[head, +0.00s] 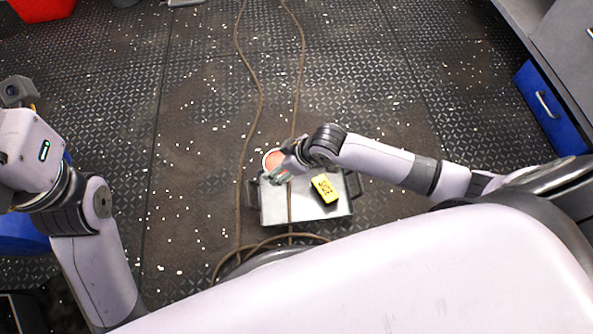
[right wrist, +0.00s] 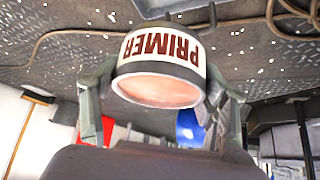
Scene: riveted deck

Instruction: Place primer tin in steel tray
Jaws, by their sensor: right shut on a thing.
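The primer tin (right wrist: 165,62) is white with dark red PRIMER lettering, upside down in the right wrist view, and a pinkish-orange end. My right gripper (right wrist: 163,100) is shut on it, one finger on each side. In the head view the tin (head: 272,157) shows at the far left corner of the steel tray (head: 275,212), partly hidden by my right gripper (head: 283,172). I cannot tell its height above the tray. The tray is shallow grey metal with dark handles at both ends. My left arm is at the left; its fingers are not visible.
Brown cables (head: 249,120) run along the dark riveted deck (head: 200,130) and pass by the tray. A blue drawer (head: 548,103) is at the right, a red object (head: 42,10) at the far left.

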